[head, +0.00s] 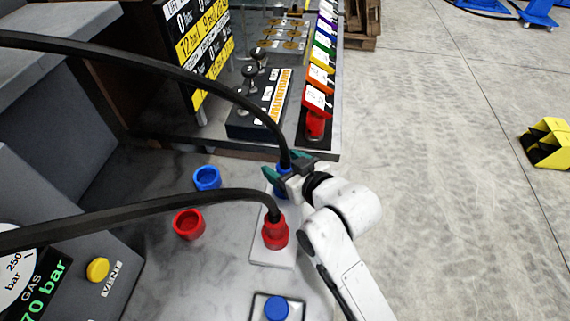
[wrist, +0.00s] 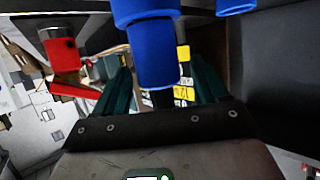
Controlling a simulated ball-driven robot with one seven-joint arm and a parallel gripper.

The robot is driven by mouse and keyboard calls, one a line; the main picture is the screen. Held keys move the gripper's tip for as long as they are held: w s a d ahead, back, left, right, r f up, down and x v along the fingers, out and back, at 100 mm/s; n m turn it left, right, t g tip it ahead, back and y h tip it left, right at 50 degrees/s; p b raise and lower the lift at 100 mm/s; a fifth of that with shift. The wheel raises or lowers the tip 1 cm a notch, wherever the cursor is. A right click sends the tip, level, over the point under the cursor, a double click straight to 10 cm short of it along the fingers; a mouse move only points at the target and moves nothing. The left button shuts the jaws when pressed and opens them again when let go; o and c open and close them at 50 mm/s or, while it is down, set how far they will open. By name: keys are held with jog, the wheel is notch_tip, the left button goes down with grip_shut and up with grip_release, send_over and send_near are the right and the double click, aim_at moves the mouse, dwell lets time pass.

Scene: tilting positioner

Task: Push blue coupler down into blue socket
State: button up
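The blue coupler (head: 282,182) stands on a white plate at the end of a black hose. My gripper (head: 286,166) reaches it from the right, with teal fingers around its upper part. In the wrist view the blue coupler (wrist: 158,55) sits between the two fingers (wrist: 162,85), and narrow gaps show beside it, so the gripper looks open. The blue socket (head: 207,178) is an open ring on the grey table, left of the coupler. What seems to be its edge shows at the top of the wrist view (wrist: 236,5).
A red coupler (head: 275,232) with its hose stands nearer on the white plate (head: 272,254). A red socket (head: 189,224) is below the blue one. Two black hoses arch across from the left. A gauge panel (head: 60,270) stands at lower left and a blue button (head: 276,308) at the front.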

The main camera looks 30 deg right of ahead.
jog(key=shift+o, duration=0.2)
jog(key=shift+s+d, duration=0.1)
jog(key=shift+s, duration=0.35)
jog(key=b+v, duration=0.1)
jog(key=v, duration=0.9)
jog(key=shift+r, duration=0.15)
